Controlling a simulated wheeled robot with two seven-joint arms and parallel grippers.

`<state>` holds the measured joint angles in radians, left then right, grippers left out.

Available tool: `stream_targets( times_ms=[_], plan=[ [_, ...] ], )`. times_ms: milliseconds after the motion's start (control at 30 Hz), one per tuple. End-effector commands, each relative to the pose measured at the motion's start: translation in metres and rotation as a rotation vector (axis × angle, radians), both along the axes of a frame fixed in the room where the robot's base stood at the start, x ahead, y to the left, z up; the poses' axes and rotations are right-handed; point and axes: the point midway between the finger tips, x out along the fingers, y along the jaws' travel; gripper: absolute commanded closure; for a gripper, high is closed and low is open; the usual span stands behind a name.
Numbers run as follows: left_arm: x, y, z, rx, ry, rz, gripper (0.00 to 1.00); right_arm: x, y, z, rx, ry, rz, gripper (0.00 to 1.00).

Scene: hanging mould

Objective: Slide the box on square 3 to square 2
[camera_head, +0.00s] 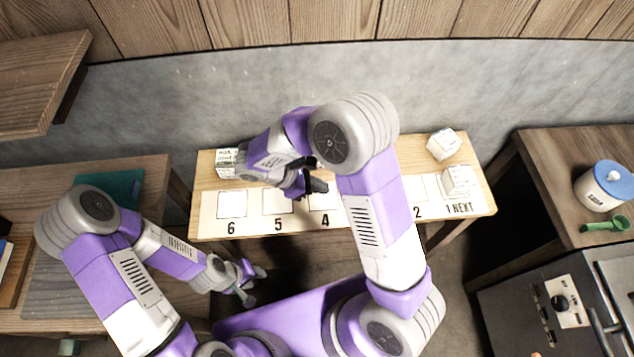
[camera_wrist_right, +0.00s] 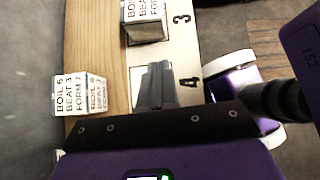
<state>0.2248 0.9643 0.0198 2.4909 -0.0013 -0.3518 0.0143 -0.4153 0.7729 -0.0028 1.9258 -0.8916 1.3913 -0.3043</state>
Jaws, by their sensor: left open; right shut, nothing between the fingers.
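The box (camera_wrist_right: 145,20) on square 3 is white with black print and stands at the top of the right wrist view. In the head view my right arm hides it and square 3. My right gripper (camera_head: 316,186) is shut and empty over square 4, left of the box. In the right wrist view its fingers (camera_wrist_right: 155,85) lie just below the box, with a small apparent gap. Square 2 (camera_head: 415,188) is partly visible right of my arm and its visible part looks empty. My left gripper (camera_head: 250,279) is open and empty in front of the table.
A box (camera_head: 459,181) stands on square 1, beside square 2. Another box (camera_head: 443,144) stands behind the strip at right, and one (camera_head: 227,163) at back left. A printed box (camera_wrist_right: 80,95) stands at the table's back edge. Squares 6 (camera_head: 232,205) and 5 (camera_head: 278,202) are empty.

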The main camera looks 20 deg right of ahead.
Motion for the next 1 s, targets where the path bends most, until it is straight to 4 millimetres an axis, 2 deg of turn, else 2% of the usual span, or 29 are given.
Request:
stream_targets(
  times_ms=[33,267,400,533,1000],
  plan=[
    [0.0,0.0,-0.004,0.0,0.0,0.0,0.57,-0.003,-0.009,-0.011,0.0,0.006,-0.003,1.0],
    [0.0,0.0,-0.012,0.0,0.0,0.0,0.57,-0.009,-0.043,-0.045,0.001,0.006,-0.003,1.0],
    [0.0,0.0,-0.013,0.0,0.0,0.0,0.57,-0.014,-0.064,-0.043,0.002,0.002,-0.005,1.0],
    [0.0,0.0,-0.013,0.0,0.0,0.0,0.57,-0.015,-0.075,-0.043,0.002,0.002,-0.004,1.0],
    [0.0,0.0,-0.013,0.0,0.0,0.0,0.57,-0.016,-0.08,-0.042,0.002,0.002,0.001,1.0]
  ],
)
